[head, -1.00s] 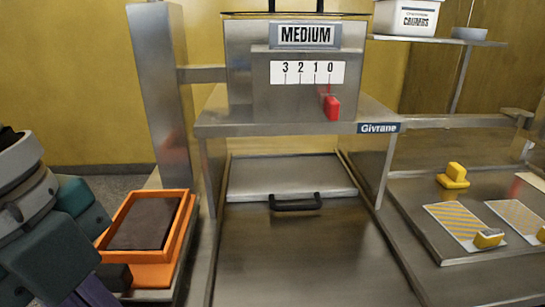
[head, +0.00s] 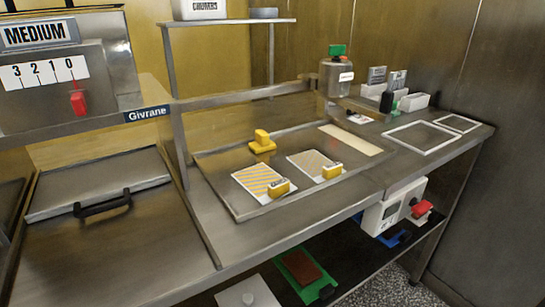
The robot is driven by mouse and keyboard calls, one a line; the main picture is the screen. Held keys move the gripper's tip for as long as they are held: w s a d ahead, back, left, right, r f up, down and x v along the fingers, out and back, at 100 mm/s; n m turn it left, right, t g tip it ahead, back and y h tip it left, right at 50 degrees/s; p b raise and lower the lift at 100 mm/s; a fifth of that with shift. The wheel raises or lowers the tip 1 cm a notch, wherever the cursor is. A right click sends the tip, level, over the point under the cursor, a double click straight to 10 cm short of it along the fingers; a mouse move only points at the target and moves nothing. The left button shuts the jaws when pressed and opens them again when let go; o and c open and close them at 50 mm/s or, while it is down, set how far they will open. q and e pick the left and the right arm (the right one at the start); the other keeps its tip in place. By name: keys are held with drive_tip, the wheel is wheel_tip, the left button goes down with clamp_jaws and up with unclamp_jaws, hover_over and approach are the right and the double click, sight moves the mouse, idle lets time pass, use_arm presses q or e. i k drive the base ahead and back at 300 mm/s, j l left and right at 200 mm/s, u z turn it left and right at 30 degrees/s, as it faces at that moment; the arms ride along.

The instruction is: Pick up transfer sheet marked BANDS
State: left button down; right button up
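Two striped sheets lie flat on a steel tray (head: 225,165) on the bench. The nearer left sheet (head: 257,180) has bold yellow diagonal stripes. The sheet to its right (head: 308,162) has a paler, finer pattern. A yellow block with a small label (head: 280,188) sits at the right corner of the left sheet, and a like block (head: 332,171) sits on the right sheet. The label writing is too small to read, so I cannot tell which is BANDS. Neither of my grippers is in view.
A yellow handled tool (head: 262,142) stands behind the sheets. A cream strip (head: 350,140) lies at the tray's back right. White-edged frames (head: 422,137) lie farther right. The Givrane machine (head: 110,80) and a shelf post (head: 179,150) stand left. A white device (head: 393,208) sits below the bench.

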sight(265, 185)
drive_tip(key=i+u, duration=0.2)
drive_tip(key=u, duration=0.25)
drive_tip(key=i+u, duration=0.2)
drive_tip(key=u, duration=0.2)
